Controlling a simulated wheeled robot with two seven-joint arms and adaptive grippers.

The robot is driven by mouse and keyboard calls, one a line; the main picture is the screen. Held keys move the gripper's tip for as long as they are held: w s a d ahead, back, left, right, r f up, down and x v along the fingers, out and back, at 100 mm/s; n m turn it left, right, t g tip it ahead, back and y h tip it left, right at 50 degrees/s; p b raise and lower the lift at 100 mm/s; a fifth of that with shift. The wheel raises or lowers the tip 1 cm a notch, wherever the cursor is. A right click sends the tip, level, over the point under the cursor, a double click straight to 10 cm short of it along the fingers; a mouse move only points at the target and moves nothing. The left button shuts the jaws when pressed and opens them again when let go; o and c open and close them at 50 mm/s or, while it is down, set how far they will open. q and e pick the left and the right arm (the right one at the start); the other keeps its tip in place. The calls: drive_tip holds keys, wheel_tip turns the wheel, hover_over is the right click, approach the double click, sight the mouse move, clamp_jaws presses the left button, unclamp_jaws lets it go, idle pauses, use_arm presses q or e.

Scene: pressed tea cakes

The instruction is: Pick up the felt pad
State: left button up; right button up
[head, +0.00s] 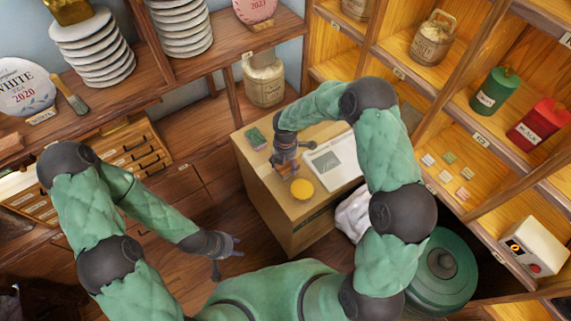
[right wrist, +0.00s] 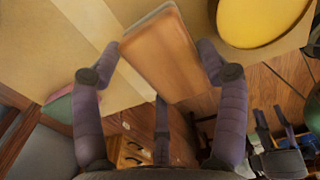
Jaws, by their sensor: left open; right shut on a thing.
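My right gripper (head: 288,163) is over the top of the cardboard-coloured box (head: 250,172), shut on a brown rectangular block (right wrist: 163,50). In the right wrist view its fingers (right wrist: 160,68) sit on either side of the block. A flat yellow disc (head: 302,188) lies on the box top beside that gripper; it also shows in the right wrist view (right wrist: 262,18). A small dark green item (head: 256,138) lies near the box's far left corner. I cannot tell for sure which of these is the felt pad. My left gripper (head: 228,256) is open and empty, over the floor.
A white framed panel (head: 335,162) lies on the box, right of my right gripper. Shelves with canisters (head: 495,90) stand at the right, and stacked tea cakes (head: 95,48) at the upper left. A green lidded drum (head: 442,275) stands at the lower right.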

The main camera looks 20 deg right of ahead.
drive_tip(key=s+a+r+p, duration=0.4)
drive_tip(key=s+a+r, duration=0.3)
drive_tip(key=s+r, duration=0.3)
drive_tip(key=shift+s, duration=1)
drive_tip(key=shift+a+r, duration=0.1)
drive_tip(key=o, duration=0.4)
drive_tip(key=shift+c, duration=1.2)
